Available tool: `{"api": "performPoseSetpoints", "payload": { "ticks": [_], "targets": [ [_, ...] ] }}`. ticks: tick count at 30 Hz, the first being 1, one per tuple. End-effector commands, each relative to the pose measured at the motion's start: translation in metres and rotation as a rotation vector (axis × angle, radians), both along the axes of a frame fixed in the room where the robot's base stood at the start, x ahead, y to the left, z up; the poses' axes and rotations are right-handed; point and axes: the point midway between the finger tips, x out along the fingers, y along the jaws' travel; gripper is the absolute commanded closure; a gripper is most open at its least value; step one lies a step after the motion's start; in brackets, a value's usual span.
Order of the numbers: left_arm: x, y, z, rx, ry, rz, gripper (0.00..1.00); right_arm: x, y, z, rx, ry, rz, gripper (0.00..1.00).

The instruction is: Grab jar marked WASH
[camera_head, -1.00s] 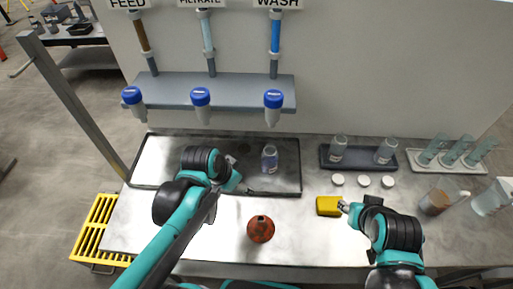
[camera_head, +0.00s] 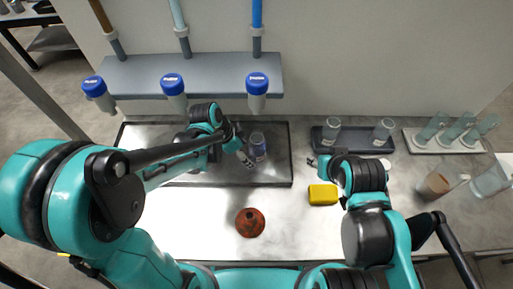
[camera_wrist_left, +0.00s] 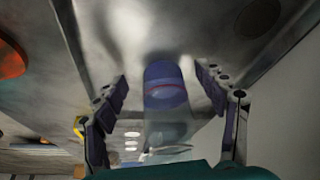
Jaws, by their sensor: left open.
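A clear jar (camera_head: 258,146) with a bluish label stands on the dark-rimmed tray (camera_head: 285,183); its lettering is too small to read. My left gripper (camera_head: 245,157) is open just left of and close to this jar. In the left wrist view, the jar (camera_wrist_left: 163,88) shows between the two spread fingers of the left gripper (camera_wrist_left: 170,103), with a gap on each side. My right gripper (camera_head: 316,163) is by the yellow block, its fingers too small to judge. Three blue-capped containers, the right one (camera_head: 257,92) under the blue pipe, hang at the grey shelf.
A yellow block (camera_head: 323,195) and a reddish-brown round object (camera_head: 250,222) lie on the bench. A dark tray (camera_head: 352,145) holds two clear jars. A white rack (camera_head: 445,145) holds clear tubes.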

Motion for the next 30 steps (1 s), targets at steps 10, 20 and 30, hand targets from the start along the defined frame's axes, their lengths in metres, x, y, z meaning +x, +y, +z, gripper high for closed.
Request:
{"api": "performPoseSetpoints", "payload": {
  "ticks": [10, 20, 30],
  "targets": [
    [0.017, -0.043, -0.001, 0.000, -0.001, -0.003, 0.28, 0.000, 0.000, -0.012, 0.000, 0.000, 0.000, 0.60],
    [0.021, -0.051, -0.011, 0.000, 0.000, 0.002, 0.28, 0.000, 0.000, -0.020, 0.000, 0.000, 0.000, 0.60],
    [0.021, -0.051, -0.010, 0.000, 0.000, 0.002, 0.87, 0.000, 0.000, -0.020, 0.000, 0.000, 0.000, 0.60]
  ]
}}
